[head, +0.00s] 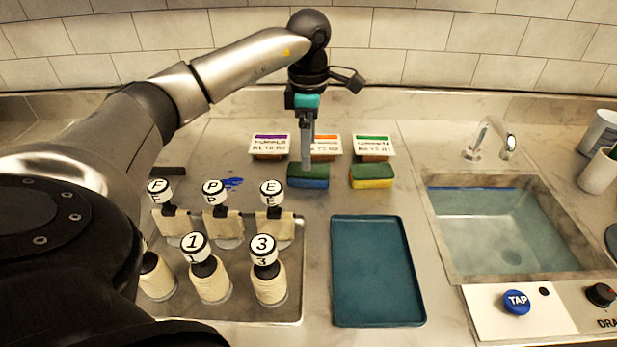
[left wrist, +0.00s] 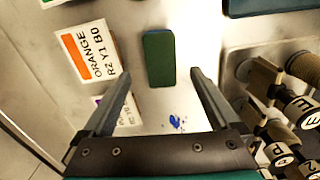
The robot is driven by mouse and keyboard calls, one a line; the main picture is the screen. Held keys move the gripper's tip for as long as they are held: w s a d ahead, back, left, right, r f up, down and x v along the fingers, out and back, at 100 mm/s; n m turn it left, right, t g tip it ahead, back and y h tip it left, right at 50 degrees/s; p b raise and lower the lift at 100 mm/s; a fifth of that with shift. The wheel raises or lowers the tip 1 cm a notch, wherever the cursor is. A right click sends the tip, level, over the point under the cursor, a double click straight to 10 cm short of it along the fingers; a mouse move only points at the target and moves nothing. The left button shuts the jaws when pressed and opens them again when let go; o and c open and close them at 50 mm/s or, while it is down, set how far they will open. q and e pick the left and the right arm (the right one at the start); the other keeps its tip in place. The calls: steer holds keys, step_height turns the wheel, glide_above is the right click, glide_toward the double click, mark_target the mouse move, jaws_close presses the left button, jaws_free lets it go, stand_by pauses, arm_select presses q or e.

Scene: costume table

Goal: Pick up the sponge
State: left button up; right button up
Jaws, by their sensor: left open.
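A sponge with a green top and blue body (head: 308,182) lies on the counter in front of the orange-labelled tub. Its green top shows in the left wrist view (left wrist: 159,58). A second sponge, green over yellow (head: 372,176), lies to its right. My left gripper (head: 307,167) is over the back of the blue-bodied sponge and hides part of it in the head view. In the left wrist view my left gripper (left wrist: 162,73) is open and empty, with the sponge between and beyond the fingertips, apart from both. My right gripper is not in view.
Tubs with purple (head: 270,146), orange (head: 327,147) and green (head: 371,147) labels stand behind the sponges. Lettered and numbered stampers stand on a metal tray (head: 292,308) at left. A teal tray (head: 376,270) is empty. A sink (head: 505,230) is at right.

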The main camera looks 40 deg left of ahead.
mark_target(308, 175)
arm_select(q)
step_height(308, 175, down, 6)
steer(key=shift+f+b, duration=0.15)
steer(key=shift+b, duration=0.45)
steer(key=shift+f, duration=0.2)
steer(key=shift+c, duration=1.4)
steer(key=c, duration=1.1)
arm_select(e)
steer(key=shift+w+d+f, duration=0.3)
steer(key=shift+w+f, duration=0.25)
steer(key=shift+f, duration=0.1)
arm_select(q)
steer(key=shift+r, duration=0.15)
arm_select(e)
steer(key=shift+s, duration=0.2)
